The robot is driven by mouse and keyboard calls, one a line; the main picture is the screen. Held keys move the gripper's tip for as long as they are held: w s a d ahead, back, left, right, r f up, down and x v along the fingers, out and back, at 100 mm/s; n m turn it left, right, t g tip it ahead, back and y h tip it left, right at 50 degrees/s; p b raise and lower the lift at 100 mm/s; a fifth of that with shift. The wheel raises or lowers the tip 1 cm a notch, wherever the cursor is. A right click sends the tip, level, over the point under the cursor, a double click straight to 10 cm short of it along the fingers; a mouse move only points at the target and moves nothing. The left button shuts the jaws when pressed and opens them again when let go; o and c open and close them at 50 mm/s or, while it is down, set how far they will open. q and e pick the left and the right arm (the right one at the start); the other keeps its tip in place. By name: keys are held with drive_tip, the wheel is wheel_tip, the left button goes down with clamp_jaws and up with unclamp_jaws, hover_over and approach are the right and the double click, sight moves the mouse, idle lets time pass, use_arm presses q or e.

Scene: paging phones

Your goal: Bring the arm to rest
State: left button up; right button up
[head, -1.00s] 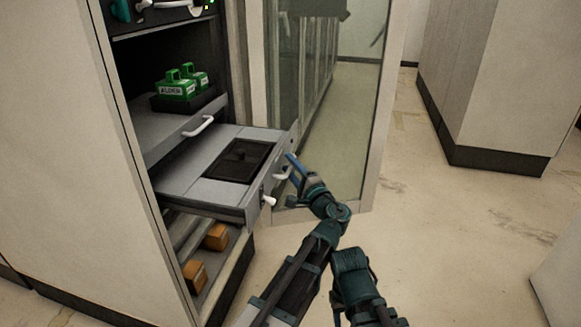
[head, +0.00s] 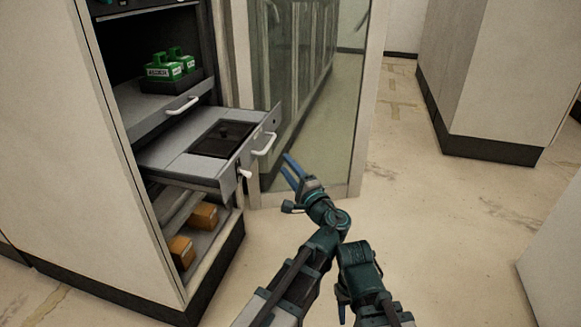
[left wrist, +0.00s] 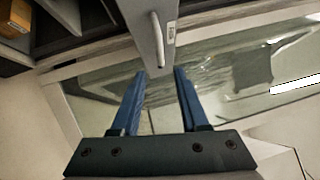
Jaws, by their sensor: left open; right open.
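My left gripper (head: 287,163), with two blue fingers, is open and empty. It is in front of the pulled-out grey drawer (head: 172,163), apart from its white handle (head: 264,144) and to the lower right of it. In the left wrist view, the open fingers (left wrist: 158,73) have nothing between them, and the handle (left wrist: 161,40) shows beyond the tips. My right gripper (head: 342,311) is low in the head view, mostly hidden by its dark green arm, away from the cabinet.
The cabinet also holds a shelf with green phone-like items (head: 163,68) and a lower shelf with orange boxes (head: 181,251). A glass door (head: 310,100) stands open behind the drawer. The floor to the right (head: 440,230) is clear up to another cabinet (head: 490,80).

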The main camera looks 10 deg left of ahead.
use_arm(q)
drive_tip(key=shift+a, duration=0.1)
drive_tip(key=s+a+f+n+g+h, duration=0.2)
drive_tip(key=s+a+f+n+g, duration=0.15)
drive_tip(key=f, duration=0.35)
drive_tip(key=s+a+f+n+g+h, duration=0.2)
drive_tip(key=s+f+g, duration=0.2)
drive_tip(key=s+f, duration=0.15)
drive_tip(key=s+a+f+n+g+h, duration=0.2)
drive_tip(key=s+a+f+n+g, duration=0.15)
drive_tip(key=f, duration=0.45)
drive_tip(key=s+d+f+m+g+h, duration=0.1)
drive_tip(key=s+d+f+g+h, duration=0.15)
drive_tip(key=s+d, duration=0.5)
drive_tip(key=s+d+f+m+g+h, duration=0.1)
drive_tip(key=s+d+f+g+h, duration=0.3)
drive_tip(key=d, duration=0.7)
wheel_tip(320, 180, up, 38)
drive_tip(key=t+p, duration=0.2)
drive_tip(key=p, duration=3.4)
drive_tip(key=shift+s+r+n+y, duration=0.25)
drive_tip(key=shift+s+n+y, duration=0.05)
drive_tip(key=shift+s+y, duration=0.15)
drive_tip(key=shift+t, duration=0.25)
